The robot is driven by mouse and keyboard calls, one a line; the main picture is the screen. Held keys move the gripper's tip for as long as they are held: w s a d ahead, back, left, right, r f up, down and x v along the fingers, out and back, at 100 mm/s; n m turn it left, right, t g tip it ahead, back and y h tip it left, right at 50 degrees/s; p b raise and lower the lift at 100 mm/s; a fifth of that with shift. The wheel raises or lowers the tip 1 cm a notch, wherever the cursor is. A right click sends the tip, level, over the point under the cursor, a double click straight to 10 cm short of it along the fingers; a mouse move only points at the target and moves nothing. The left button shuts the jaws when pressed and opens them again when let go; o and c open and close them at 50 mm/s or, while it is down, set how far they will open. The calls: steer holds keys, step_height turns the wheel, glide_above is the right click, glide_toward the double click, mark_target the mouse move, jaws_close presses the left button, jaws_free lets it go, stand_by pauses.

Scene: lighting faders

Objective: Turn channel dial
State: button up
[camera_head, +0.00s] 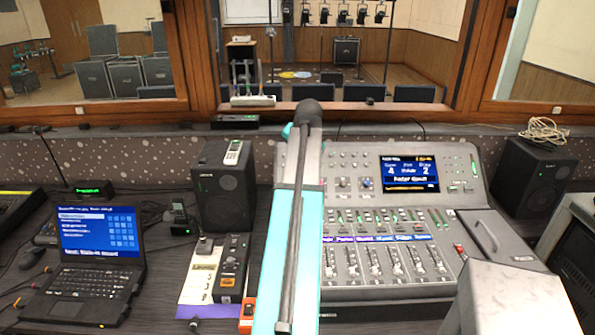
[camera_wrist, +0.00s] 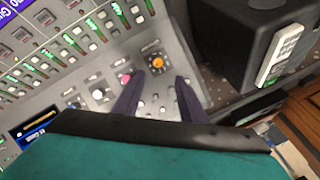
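My gripper (camera_wrist: 159,76) is open and empty over the mixing console (camera_wrist: 112,60). In the wrist view its two dark fingers stand on either side of a small dial with an orange top (camera_wrist: 157,62), which appears just beyond the fingertips. I cannot tell whether they touch the dial or the panel. A pink-topped knob (camera_wrist: 126,78) is beside the left finger, partly hidden, with a white knob (camera_wrist: 98,95) further left. No readable label shows which is the channel dial. In the head view my arm hides the gripper and the console's left part.
A black speaker (camera_wrist: 235,45) stands close to the console's edge on the right in the wrist view. The head view shows a console screen (camera_head: 409,173), faders (camera_head: 397,262), a laptop (camera_head: 99,245) and a right speaker (camera_head: 535,178). A window frame rises behind the desk.

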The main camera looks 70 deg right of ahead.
steer(key=shift+v, duration=0.75)
steer(key=shift+w, duration=0.1)
